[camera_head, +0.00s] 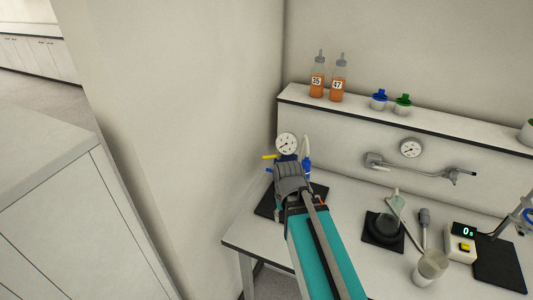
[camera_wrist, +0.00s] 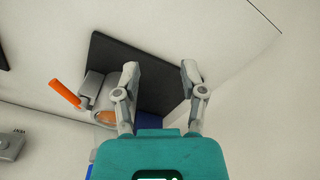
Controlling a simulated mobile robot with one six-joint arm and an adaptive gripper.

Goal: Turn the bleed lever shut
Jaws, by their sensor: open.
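In the wrist view an orange lever (camera_wrist: 64,94) sticks out from a grey fitting (camera_wrist: 91,84), left of my gripper (camera_wrist: 160,68). The gripper is open, with nothing between its fingers, over a dark mat (camera_wrist: 158,90). The orange lever stands apart from the left finger. In the head view a yellow lever (camera_head: 269,156) and a blue lever (camera_head: 269,170) show left of a round gauge (camera_head: 287,144). My gripper (camera_head: 289,182) and arm hide most of the fittings there. No label shows which lever is the bleed lever.
A blue-and-clear part (camera_head: 306,166) stands close right of my gripper. A wall (camera_head: 205,130) rises to the left. The shelf (camera_head: 450,141) behind holds two orange bottles (camera_head: 328,84) and small capped jars. A beaker (camera_head: 431,267) and scale display (camera_head: 462,240) stand at right.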

